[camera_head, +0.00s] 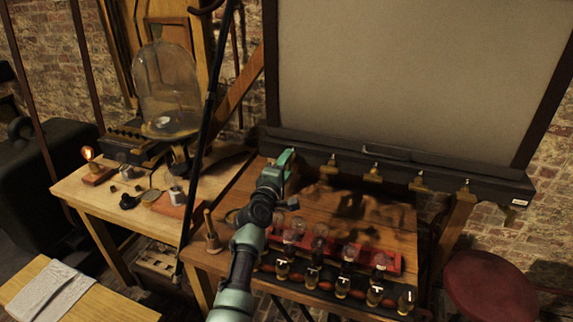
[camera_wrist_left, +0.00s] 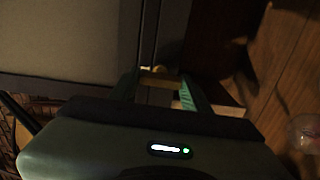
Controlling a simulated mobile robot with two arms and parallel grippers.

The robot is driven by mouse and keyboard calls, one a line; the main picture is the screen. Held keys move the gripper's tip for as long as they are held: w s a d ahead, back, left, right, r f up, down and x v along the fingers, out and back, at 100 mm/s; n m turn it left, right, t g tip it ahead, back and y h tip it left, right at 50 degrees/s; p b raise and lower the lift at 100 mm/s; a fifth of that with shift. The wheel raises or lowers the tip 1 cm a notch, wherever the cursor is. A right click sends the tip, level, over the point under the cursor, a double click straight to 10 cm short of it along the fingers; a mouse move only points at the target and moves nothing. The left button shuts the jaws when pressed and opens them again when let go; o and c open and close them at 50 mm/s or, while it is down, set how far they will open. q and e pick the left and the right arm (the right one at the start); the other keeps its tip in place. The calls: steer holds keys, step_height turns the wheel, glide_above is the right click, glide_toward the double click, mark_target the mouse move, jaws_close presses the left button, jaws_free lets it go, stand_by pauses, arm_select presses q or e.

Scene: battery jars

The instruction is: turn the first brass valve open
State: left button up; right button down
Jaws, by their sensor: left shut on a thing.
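My left gripper (camera_head: 286,158) reaches to the left end of the dark bar under the big pale panel. In the left wrist view, its two green fingers (camera_wrist_left: 163,88) are shut on a small brass valve (camera_wrist_left: 160,75) just in front of the bar. In the head view the gripper hides this first valve, and how far it is turned cannot be told. Further brass valves stand along the bar to the right: one (camera_head: 331,162), another (camera_head: 374,171) and one more at the right (camera_head: 464,187). My right gripper is not in view.
Below the arm, a wooden bench (camera_head: 345,205) carries a red rack (camera_head: 394,262) of glass bulbs and a front row of several brass-topped pieces (camera_head: 342,287). A glass dome (camera_head: 167,85) stands on the left table. A red round stool (camera_head: 488,285) is at the right.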

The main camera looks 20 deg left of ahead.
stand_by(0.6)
arm_select(q)
steer(key=o, duration=1.4)
steer(key=shift+c, duration=0.2)
steer(key=s+p, duration=0.3)
steer(key=s, duration=0.5)
steer(key=shift+a+p, duration=0.15)
steer(key=shift+p, duration=0.25)
steer(key=shift+f, duration=0.1)
